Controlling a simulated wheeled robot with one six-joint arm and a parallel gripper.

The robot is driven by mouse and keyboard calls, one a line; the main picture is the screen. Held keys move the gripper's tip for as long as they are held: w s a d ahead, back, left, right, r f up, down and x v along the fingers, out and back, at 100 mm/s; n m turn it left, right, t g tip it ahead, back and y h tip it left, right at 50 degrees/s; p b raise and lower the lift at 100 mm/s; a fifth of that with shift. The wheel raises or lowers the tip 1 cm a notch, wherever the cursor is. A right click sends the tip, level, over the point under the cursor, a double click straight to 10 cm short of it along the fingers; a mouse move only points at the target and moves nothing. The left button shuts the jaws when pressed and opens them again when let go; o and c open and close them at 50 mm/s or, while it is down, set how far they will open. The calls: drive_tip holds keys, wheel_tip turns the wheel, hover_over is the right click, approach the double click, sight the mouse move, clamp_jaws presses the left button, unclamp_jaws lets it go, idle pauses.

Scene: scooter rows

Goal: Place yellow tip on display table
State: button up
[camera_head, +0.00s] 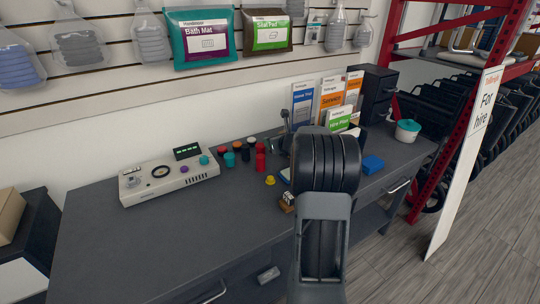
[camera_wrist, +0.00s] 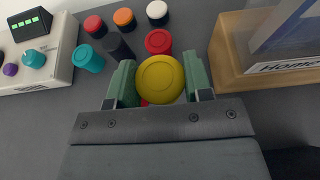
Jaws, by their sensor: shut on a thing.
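The yellow tip (camera_wrist: 161,79) is round and sits between the two green fingers of my gripper (camera_wrist: 160,85) in the wrist view. The gripper is shut on it. In the head view a small yellow piece (camera_head: 270,181) shows at the left of my arm, over the grey display table (camera_head: 140,235). I cannot make out my fingers there, and my arm hides part of the table. Whether the tip touches the table is unclear.
Red, orange, white, teal and black tips stand just behind; a red one (camera_wrist: 158,41) is close. A control box (camera_head: 168,178) is at the left. A wooden holder (camera_wrist: 232,60) is at the right. The table's front left is clear.

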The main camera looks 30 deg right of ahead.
drive_tip(key=w+f, duration=0.1)
drive_tip(key=f, duration=0.1)
drive_tip(key=w+d+f, duration=0.1)
drive_tip(key=w, duration=0.1)
drive_tip(key=shift+d+f+b, duration=0.15)
drive_tip(key=shift+f+b, duration=0.15)
drive_tip(key=shift+f, duration=0.1)
drive_tip(key=shift+f+b, duration=0.6)
drive_tip(key=shift+f, duration=1)
drive_tip(key=shift+f, duration=0.15)
drive_tip(key=o, duration=0.9)
